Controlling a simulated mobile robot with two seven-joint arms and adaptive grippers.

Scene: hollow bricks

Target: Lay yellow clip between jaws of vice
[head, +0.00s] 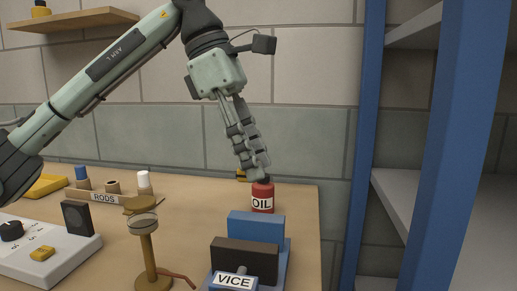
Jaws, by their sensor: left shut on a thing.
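My left gripper (260,172) points down at the top of the red oil can (263,198). It is shut, its fingertips at the can's dark cap. The can looks upright behind the vice; I cannot tell whether it rests on the bench. The vice (235,282) stands at the front, with a blue rear jaw (256,227) and a dark front jaw (244,261); the gap between them is mostly hidden. A small yellow block (42,253), possibly the clip, lies on the white control box at the left. My right gripper is out of view.
The white box (62,264) has a black knob. A brass stand (148,255) is left of the vice. A rods holder (104,197) and a yellow tray (46,186) are further back. A yellow thing (242,176) shows partly beside the fingertips. A blue-posted shelf (365,150) rises at right.

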